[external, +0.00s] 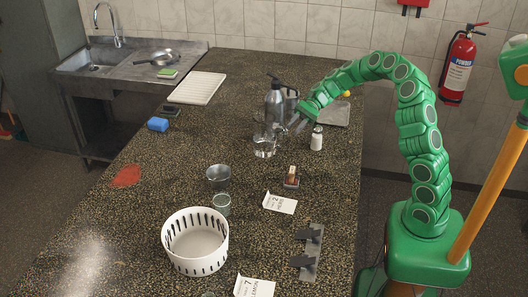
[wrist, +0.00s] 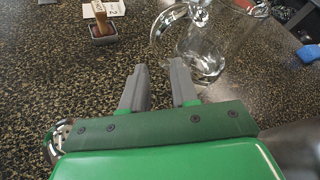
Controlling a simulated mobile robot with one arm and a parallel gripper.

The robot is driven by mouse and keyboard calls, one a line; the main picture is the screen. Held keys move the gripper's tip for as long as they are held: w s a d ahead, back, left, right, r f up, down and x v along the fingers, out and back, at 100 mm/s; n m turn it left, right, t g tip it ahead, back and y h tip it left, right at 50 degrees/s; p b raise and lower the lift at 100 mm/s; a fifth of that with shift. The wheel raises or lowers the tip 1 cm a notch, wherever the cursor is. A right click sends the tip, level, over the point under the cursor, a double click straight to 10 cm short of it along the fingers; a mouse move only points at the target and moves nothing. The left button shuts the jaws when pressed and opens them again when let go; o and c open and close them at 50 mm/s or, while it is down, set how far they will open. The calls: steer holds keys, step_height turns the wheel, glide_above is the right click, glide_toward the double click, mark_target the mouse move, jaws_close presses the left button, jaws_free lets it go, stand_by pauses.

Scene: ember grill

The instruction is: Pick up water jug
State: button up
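The water jug (wrist: 208,48) is clear glass and stands upright in the wrist view, just beyond my fingers and a little right. Its curved handle (wrist: 160,22) is on its left side, towards the gap between my fingers. In the external view the clear glass (external: 264,147) is faint on the counter by my gripper, and its outline is hard to separate. My gripper (wrist: 159,67) is open and empty, with both fingers low over the counter and apart from the jug. In the external view my gripper (external: 299,123) is partly hidden by its own green housing.
A salt shaker (external: 317,139) stands close beside my gripper; its perforated cap shows in the wrist view (wrist: 60,138). A wooden-handled stamp (external: 292,176), metal cup (external: 218,177) and white basket (external: 195,243) are nearer. The left counter has free room.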

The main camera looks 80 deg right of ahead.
mark_target(270, 137)
steer(key=x, duration=0.9)
steer(key=shift+a+f, duration=0.1)
steer(key=shift+a, duration=0.3)
jaws_close()
stand_by(1.0)
